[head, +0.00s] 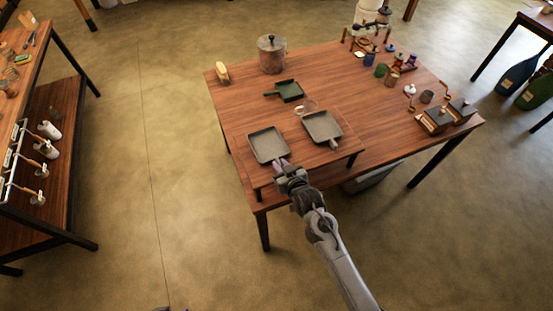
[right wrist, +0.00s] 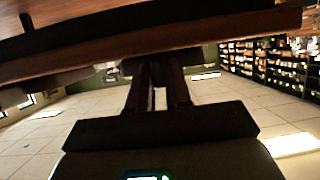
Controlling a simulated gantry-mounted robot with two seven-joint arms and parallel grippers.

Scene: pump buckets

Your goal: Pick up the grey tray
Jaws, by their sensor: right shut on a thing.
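Two grey square trays with short handles lie on the raised wooden board in the head view. The left grey tray (head: 267,146) is near the board's front left corner, and the right grey tray (head: 322,127) is beside it with its handle toward the front. My right gripper (head: 283,165) is at the front edge of the left grey tray, shut on its handle, which the fingers mostly hide. In the right wrist view the fingers (right wrist: 157,88) reach up toward a dark shape under a wooden edge; the grip itself is unclear. My left gripper is out of view.
A dark green pan (head: 290,91) sits behind the trays, with a small clear dish (head: 308,106) between. Grinders (head: 438,119) and small jars crowd the table's right side.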

